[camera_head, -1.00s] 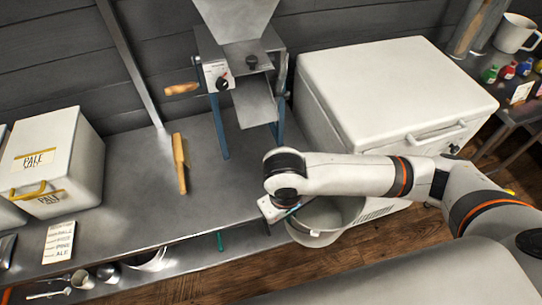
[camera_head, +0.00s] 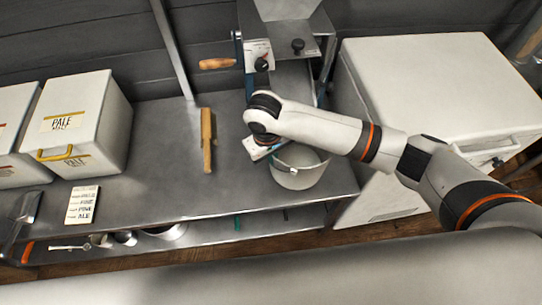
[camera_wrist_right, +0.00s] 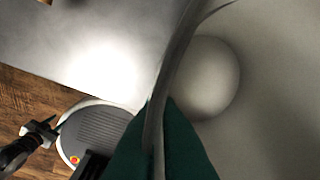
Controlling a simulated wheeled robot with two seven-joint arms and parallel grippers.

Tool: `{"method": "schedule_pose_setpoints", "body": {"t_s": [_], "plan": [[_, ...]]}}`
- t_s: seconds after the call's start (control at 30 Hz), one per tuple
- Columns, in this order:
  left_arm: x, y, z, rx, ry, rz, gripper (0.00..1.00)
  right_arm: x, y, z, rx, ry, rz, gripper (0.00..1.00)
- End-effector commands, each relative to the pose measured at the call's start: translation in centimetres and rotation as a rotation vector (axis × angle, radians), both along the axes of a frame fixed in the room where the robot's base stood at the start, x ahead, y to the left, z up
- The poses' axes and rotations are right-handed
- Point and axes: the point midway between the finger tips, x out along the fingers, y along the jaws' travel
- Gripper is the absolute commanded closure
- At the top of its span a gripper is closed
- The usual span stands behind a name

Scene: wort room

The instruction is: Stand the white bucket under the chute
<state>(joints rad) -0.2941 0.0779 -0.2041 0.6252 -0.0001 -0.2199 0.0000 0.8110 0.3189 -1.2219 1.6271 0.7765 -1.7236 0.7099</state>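The white bucket (camera_head: 298,172) is upright in front of the mill (camera_head: 285,45), with its rim near the lower end of the metal chute (camera_head: 292,80). My right gripper (camera_head: 262,149) is at the left side of its rim. In the right wrist view the green finger pads (camera_wrist_right: 160,145) are shut on the thin bucket wall, with the bucket's pale inside (camera_wrist_right: 205,80) to the right. Whether the bucket's bottom touches the bench or hangs just above it, I cannot tell.
The steel bench (camera_head: 160,165) is clear between the wooden tool (camera_head: 207,140) and the pale malt boxes (camera_head: 85,120). A label card (camera_head: 83,204) lies at the front left. A white chest (camera_head: 430,90) stands close on the right. The mill's legs flank the chute.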

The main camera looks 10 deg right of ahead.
Motion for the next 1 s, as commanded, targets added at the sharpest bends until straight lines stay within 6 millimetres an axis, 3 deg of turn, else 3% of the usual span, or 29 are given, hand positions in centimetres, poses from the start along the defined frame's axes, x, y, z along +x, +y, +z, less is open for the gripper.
{"method": "schedule_pose_setpoints", "body": {"t_s": [0.2, 0.4, 0.8, 0.93, 1.0], "plan": [[0.3, 0.0, -0.2, 0.0, -0.006, 0.002, 0.64, 2.1, 0.3, 0.1, 0.0, -0.002, -0.002, 1.0], [-0.6, 0.2, -0.5, 0.002, 0.009, 0.005, 0.64, 1.8, 0.2, -3.1, -0.002, -0.001, 0.0, 1.0], [-0.9, 0.3, -0.5, 0.003, 0.013, 0.005, 0.64, 1.8, 0.2, -3.6, -0.001, -0.001, -0.001, 1.0], [-0.9, 0.3, -0.5, 0.004, 0.013, 0.005, 0.64, 1.8, 0.1, -3.7, -0.001, -0.001, -0.001, 0.78], [-0.9, 0.3, -0.5, 0.005, 0.013, 0.004, 0.64, 1.8, 0.1, -3.7, -0.001, -0.001, -0.001, 0.74]]}}
